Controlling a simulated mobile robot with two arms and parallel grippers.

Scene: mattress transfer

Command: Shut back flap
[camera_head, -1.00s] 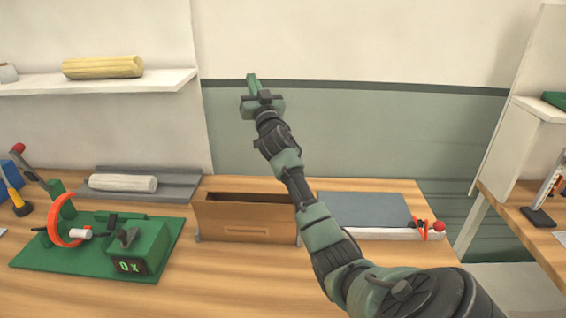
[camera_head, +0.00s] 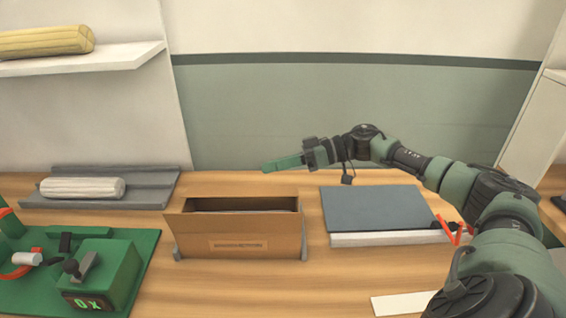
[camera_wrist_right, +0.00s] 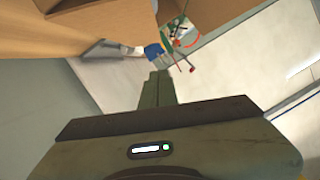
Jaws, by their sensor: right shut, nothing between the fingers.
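The brown cardboard box (camera_head: 236,244) stands on the wooden table in the middle of the head view, with a dark opening along its top. My right gripper (camera_head: 283,163) is shut and empty. Its fingers point left, above and beyond the box's back right corner, apart from it as far as I can tell. In the right wrist view, the shut fingers (camera_wrist_right: 158,88) point up the picture, and brown cardboard (camera_wrist_right: 105,28) fills the upper left. My left gripper is not in view.
A blue-grey slab on a white base (camera_head: 375,208) lies right of the box, under my right forearm. A green device (camera_head: 105,270) stands at the left. A grey tray (camera_head: 150,190) holds a white roll (camera_head: 83,188). The wall is close behind.

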